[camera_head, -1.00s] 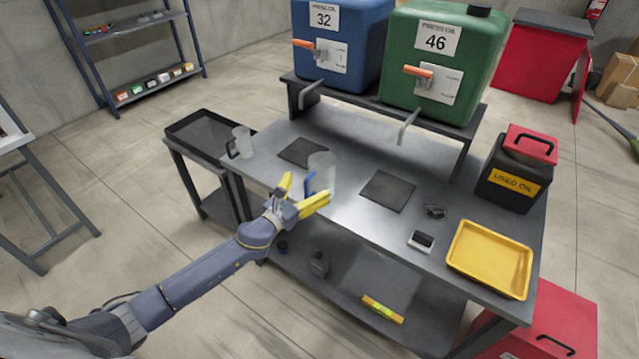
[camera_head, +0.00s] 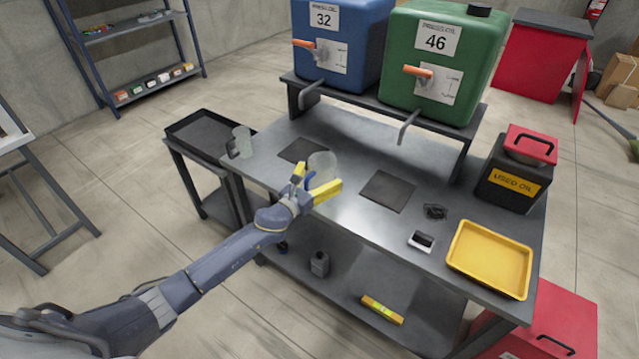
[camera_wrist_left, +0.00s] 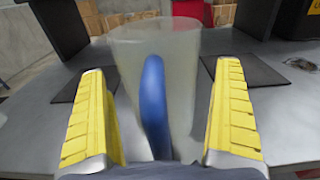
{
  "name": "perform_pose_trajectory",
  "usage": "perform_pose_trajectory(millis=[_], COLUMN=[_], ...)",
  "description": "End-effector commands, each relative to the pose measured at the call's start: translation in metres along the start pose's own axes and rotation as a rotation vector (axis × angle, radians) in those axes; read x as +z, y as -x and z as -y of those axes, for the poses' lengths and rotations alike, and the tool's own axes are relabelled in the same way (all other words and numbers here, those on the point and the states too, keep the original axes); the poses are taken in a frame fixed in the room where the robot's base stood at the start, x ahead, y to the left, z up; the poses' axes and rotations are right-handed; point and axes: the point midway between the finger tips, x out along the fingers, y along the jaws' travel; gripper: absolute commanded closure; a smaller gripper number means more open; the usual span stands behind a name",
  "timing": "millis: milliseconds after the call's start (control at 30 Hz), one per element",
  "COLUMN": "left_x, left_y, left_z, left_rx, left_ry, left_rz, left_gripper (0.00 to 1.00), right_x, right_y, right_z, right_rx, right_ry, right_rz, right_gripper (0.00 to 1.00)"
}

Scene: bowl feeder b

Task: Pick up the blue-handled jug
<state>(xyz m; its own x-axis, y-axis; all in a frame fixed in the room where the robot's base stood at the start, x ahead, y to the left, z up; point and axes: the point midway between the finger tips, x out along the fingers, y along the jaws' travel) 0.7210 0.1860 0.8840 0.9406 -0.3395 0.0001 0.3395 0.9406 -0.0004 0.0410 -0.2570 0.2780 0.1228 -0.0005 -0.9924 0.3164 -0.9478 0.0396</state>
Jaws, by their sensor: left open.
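The blue-handled jug (camera_head: 322,165) is a translucent cup standing upright on the grey bench, near its front edge in the head view. In the left wrist view the jug (camera_wrist_left: 188,70) is close ahead, with its blue handle (camera_wrist_left: 155,105) facing me. My left gripper (camera_head: 312,187) is open. Its yellow fingers stand on either side of the handle in the left wrist view (camera_wrist_left: 157,115), with gaps on both sides. The fingers partly hide the jug in the head view. A second translucent jug (camera_head: 243,141) with a dark handle stands at the bench's left end.
Dark mats (camera_head: 388,191) lie on the bench (camera_head: 350,225). Blue (camera_head: 340,45) and green (camera_head: 440,60) oil tanks stand on a raised shelf behind. A yellow tray (camera_head: 490,260) and a used oil can (camera_head: 515,170) are at the right. A black tray (camera_head: 205,132) is at left.

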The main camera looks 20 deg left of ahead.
Motion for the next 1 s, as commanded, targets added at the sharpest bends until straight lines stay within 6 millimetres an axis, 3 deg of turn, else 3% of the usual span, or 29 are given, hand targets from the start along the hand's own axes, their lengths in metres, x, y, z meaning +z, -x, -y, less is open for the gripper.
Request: perform_pose_trajectory(millis=[67, 600, 1000], left_x=[0.0000, 0.0000, 0.0012], left_y=[0.0001, 0.0003, 0.0001], left_z=[-0.0001, -0.0002, -0.0004], left_rx=[0.000, 0.000, 0.000], left_ry=[0.000, 0.000, -0.001], left_rz=[0.000, 0.000, 0.001], left_gripper=[0.01, 0.64, 0.64], right_x=[-0.0001, -0.0001, -0.0001], right_y=[0.0000, 0.0000, 0.0000], right_z=[0.0001, 0.0002, 0.0002], right_rx=[0.000, 0.000, 0.000], right_ry=[0.000, 0.000, 0.000], right_rz=[0.000, 0.000, 0.000], right_gripper=[0.56, 0.56, 0.56])
